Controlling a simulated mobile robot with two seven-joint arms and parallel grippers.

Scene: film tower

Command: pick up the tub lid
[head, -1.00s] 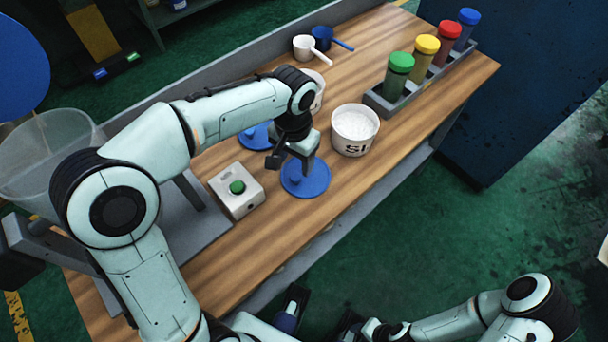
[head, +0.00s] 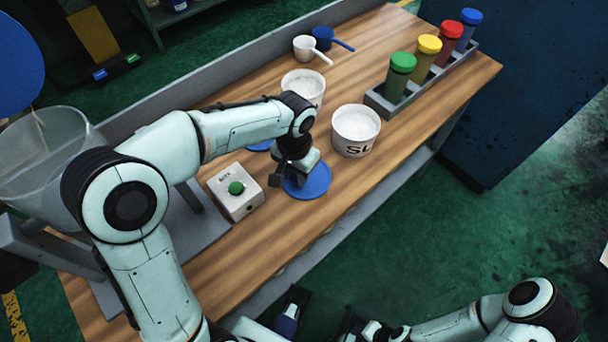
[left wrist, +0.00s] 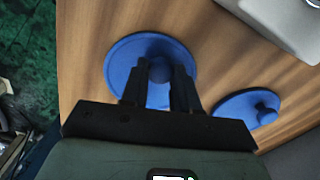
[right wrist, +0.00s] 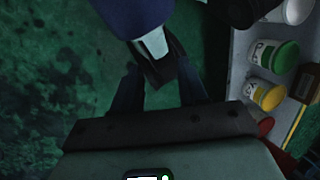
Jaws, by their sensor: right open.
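The near blue tub lid (head: 312,187) lies on the workbench beside a white tub (head: 355,142). My left gripper (head: 290,180) is low over this lid. In the left wrist view, its two fingers (left wrist: 160,82) stand either side of the knob of the lid (left wrist: 120,66); I cannot tell whether they press on it. My right gripper (right wrist: 158,80) is open, away from the bench, over the green floor.
A box with a green button (head: 236,188) stands just left of the near lid. Another white tub (head: 303,88), two scoops (head: 306,47) and a rack of capped jars (head: 392,105) stand farther back. The bench's front strip is clear.

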